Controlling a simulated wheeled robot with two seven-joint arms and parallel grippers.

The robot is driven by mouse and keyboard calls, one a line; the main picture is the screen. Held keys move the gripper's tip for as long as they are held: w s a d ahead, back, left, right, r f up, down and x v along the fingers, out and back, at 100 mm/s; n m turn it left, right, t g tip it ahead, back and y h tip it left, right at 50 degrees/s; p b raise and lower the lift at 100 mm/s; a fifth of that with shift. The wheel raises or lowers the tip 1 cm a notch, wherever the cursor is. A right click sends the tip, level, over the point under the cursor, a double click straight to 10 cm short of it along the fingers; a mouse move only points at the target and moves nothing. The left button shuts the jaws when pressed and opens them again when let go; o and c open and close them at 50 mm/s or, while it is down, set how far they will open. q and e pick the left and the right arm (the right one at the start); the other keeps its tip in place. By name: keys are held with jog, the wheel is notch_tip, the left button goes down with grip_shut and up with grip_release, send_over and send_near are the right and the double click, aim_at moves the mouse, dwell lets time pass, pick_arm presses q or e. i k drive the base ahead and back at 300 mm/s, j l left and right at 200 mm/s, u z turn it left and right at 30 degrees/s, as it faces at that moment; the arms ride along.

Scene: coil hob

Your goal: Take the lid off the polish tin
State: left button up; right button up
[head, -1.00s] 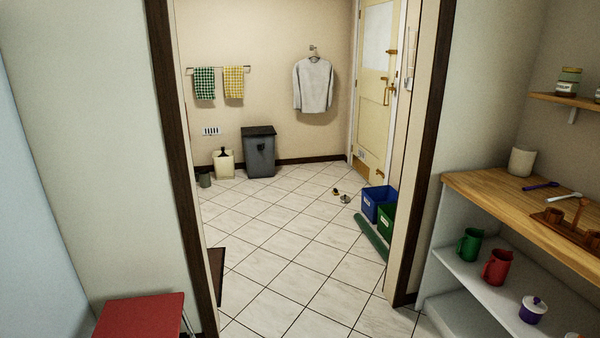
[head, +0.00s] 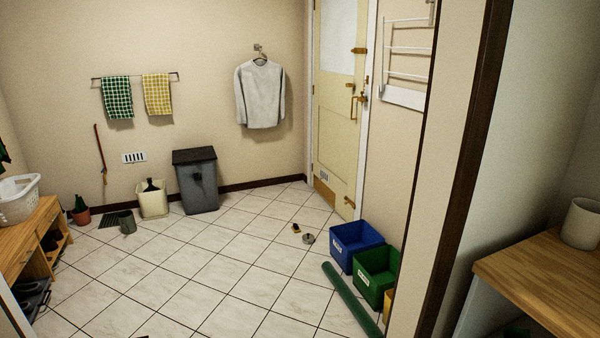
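A small round grey item (head: 308,239) lies on the tiled floor in front of the door; it may be the polish tin, but it is too small to tell, and I cannot make out a lid. A small dark and yellow item (head: 296,228), perhaps a brush, lies just beside it. Neither of my grippers shows in the head view.
The doorway's dark frame (head: 465,170) and a wooden counter (head: 545,285) stand at the right. Blue (head: 355,246) and green (head: 376,272) crates and a green roll (head: 350,300) line the right wall. A wooden bench (head: 28,240) stands at the left. The middle floor is clear.

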aim_at(306, 236)
jog(key=i+j+u, duration=0.2)
jog(key=i, duration=0.55)
jog(key=i+l+u, duration=0.15)
jog(key=i, duration=0.6)
jog(key=i+l+u, duration=0.2)
jog(key=i, duration=0.6)
jog(key=i+z, duration=0.2)
jog(key=i, duration=0.25)
jog(key=i+z, duration=0.2)
jog(key=i, duration=0.3)
jog(key=i+j+z, duration=0.2)
jog(key=i, duration=0.25)
jog(key=i+j+z, duration=0.1)
jog(key=i+z, duration=0.15)
jog(key=i, duration=0.2)
